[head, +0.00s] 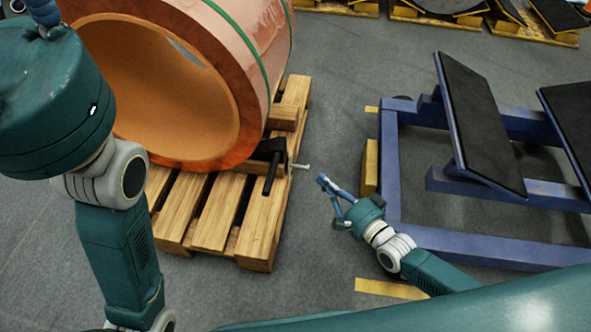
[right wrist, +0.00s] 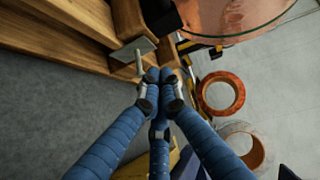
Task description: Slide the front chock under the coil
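The copper coil (head: 272,40) lies on its side on a wooden pallet (head: 256,225), with a green strap around it. At its lower right edge sits a dark chock (head: 272,149) with a black bar and a light metal peg (head: 300,166) sticking out to the right. The right wrist view shows a metal plate with a peg (right wrist: 137,54) beside a black part. My right gripper (head: 323,181) is just right of the peg, apart from it in the head view; its blue fingertips (right wrist: 159,76) are together, holding nothing visible. My left gripper (head: 45,14) shows only partly at the top left.
A blue frame (head: 391,165) with tilted black pads stands right of my right gripper. Yellow stands (head: 420,14) line the back. Orange rings (right wrist: 221,92) lie on the floor in the right wrist view.

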